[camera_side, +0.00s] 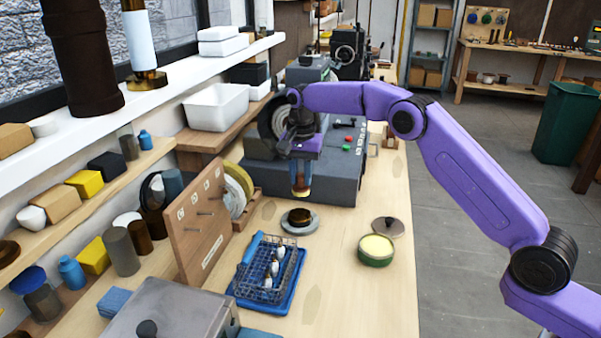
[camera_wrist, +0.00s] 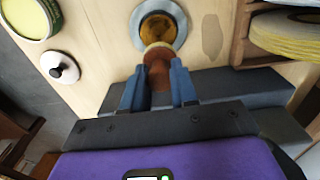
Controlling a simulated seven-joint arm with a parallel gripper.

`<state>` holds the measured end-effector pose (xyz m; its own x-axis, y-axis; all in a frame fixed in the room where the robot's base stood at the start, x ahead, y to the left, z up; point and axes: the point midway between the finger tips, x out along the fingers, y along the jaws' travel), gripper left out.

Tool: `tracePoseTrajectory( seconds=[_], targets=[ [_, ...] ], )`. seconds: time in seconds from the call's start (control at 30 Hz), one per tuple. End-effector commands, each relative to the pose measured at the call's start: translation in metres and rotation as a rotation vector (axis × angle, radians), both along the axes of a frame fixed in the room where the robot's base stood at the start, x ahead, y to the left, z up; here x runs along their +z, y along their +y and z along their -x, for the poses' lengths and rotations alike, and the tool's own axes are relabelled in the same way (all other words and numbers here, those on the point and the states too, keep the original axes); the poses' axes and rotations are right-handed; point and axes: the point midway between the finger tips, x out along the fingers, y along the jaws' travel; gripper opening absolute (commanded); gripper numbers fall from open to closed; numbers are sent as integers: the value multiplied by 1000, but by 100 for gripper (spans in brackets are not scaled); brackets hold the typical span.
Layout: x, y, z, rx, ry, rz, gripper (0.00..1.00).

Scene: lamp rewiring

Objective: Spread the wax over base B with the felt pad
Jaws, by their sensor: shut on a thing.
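My gripper (camera_side: 301,165) is shut on a short brown and tan piece (camera_side: 300,186), which looks like the felt pad's handle. In the wrist view my two fingers (camera_wrist: 154,88) close on both sides of the brown piece (camera_wrist: 158,66). The piece hangs upright above a round grey base (camera_side: 299,222) with a darker centre on the bench. The base also shows in the wrist view (camera_wrist: 181,20), with an amber centre partly behind the held piece. I see no letter on it. An open green tin of pale yellow wax (camera_side: 376,251) stands to the right.
A lid (camera_side: 388,226) lies beside the tin. A blue tray (camera_side: 291,297) with a wire basket is in front. A grey machine (camera_side: 330,180) is behind.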

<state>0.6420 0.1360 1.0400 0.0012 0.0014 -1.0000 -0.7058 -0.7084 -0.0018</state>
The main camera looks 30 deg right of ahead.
Motion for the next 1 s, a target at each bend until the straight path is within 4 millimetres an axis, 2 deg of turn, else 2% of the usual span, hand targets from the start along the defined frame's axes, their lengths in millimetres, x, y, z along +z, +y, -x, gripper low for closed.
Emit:
tracePoseTrajectory(
  seconds=[0.7, 0.77, 0.8, 1.0],
  targets=[
    [-51, 0, 0, 0, 1, 0, 6],
    [-62, 0, 1, 0, 4, 1, 6],
    [-67, 0, 0, 0, 2, 1, 3],
    [-65, 15, -2, 2, 0, 0, 0]
  ],
)
